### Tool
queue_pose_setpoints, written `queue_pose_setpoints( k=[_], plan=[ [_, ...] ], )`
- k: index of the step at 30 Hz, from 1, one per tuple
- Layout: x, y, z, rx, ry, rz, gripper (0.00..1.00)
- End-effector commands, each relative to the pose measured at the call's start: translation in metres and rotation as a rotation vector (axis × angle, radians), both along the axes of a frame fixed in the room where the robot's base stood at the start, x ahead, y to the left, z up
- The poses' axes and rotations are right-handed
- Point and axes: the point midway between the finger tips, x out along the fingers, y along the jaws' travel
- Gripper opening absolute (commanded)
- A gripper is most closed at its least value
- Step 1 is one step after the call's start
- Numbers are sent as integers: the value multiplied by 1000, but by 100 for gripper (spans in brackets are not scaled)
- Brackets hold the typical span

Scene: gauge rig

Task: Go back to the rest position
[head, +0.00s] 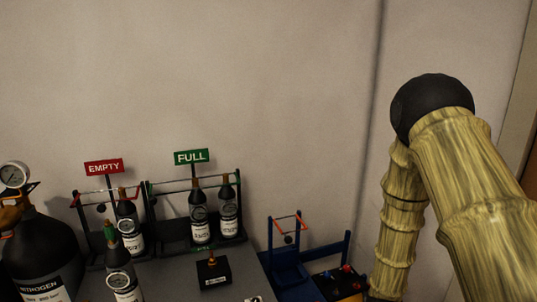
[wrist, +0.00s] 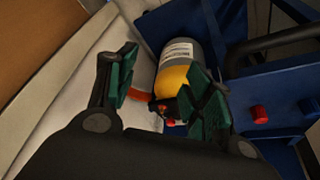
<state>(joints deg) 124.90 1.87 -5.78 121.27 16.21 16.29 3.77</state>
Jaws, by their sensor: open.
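My gripper (wrist: 160,75) shows in the wrist view with its green-padded fingers spread apart and nothing held between them. Beyond the fingers is a grey and yellow cylinder (wrist: 180,62) with a white label, against a blue frame (wrist: 221,28). The right finger hides part of the cylinder's lower end, and I cannot tell how far it is from the fingers. In the head view my arm rises at the right and bends at a black joint; my gripper is out of that view.
In the head view, a rack with a red EMPTY sign (head: 104,167) and one with a green FULL sign (head: 191,157) hold dark bottles. A black NITROGEN cylinder (head: 40,258) stands left. A blue stand (head: 287,268) is near my arm. The wall above is bare.

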Motion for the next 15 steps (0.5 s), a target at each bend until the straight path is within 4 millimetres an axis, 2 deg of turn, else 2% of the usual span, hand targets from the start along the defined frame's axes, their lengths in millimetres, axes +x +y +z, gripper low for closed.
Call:
queue_pose_setpoints(
  k=[5,11,14,15],
  plan=[
    [-32,6,-20,-4,40,33,51],
    [-79,16,-46,-6,96,89,51],
    [-113,25,-60,-3,135,128,51],
    [-131,29,-67,1,154,148,51]
  ],
)
